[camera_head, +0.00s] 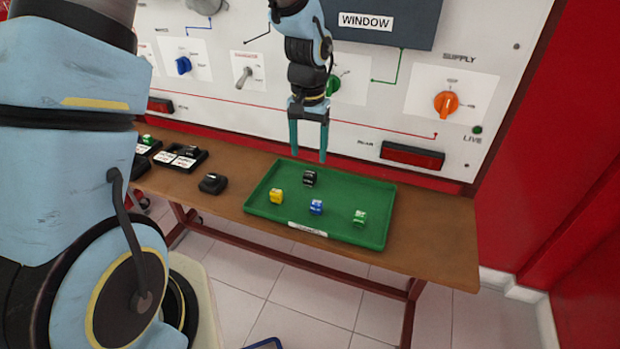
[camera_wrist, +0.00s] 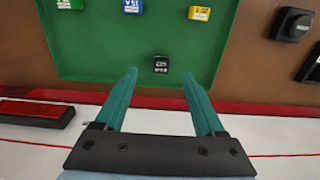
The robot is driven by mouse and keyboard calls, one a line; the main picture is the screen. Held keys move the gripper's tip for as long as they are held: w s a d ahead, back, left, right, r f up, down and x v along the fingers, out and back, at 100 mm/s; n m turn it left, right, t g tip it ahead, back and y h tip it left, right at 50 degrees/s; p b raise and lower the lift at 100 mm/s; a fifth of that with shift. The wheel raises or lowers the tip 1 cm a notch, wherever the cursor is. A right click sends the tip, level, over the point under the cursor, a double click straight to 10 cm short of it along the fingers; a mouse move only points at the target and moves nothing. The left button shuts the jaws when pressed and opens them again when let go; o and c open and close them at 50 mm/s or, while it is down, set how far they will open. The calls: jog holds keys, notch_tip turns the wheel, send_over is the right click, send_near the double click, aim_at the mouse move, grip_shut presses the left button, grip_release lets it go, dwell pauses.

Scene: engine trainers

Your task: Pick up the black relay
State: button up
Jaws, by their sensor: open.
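The black relay (camera_head: 310,178) stands in the green tray (camera_head: 262,203), near the tray's back edge, with pale markings on it. It also shows in the wrist view (camera_wrist: 161,64), just beyond and between my fingertips. My gripper (camera_head: 309,157) is open and empty, pointing down above the back of the tray. In the wrist view my two teal fingers (camera_wrist: 160,72) are spread apart, with the relay clear of both. The yellow relay (camera_head: 276,196), blue relay (camera_head: 316,207) and green relay (camera_head: 359,217) sit further forward in the tray.
The wooden table (camera_head: 436,235) is bare to the right of the tray. A black block (camera_head: 212,183) stands left of the tray, with black holders (camera_head: 180,158) beyond. The white panel (camera_head: 270,95) with knobs rises close behind; a red lamp (camera_head: 412,154) juts from it.

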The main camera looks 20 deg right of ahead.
aim_at(308, 176)
jog(key=shift+w+f+p, duration=0.2)
jog(key=shift+f+p, duration=0.65)
jog(key=shift+f, duration=2.95)
jog(key=shift+c, duration=0.3)
grip_shut()
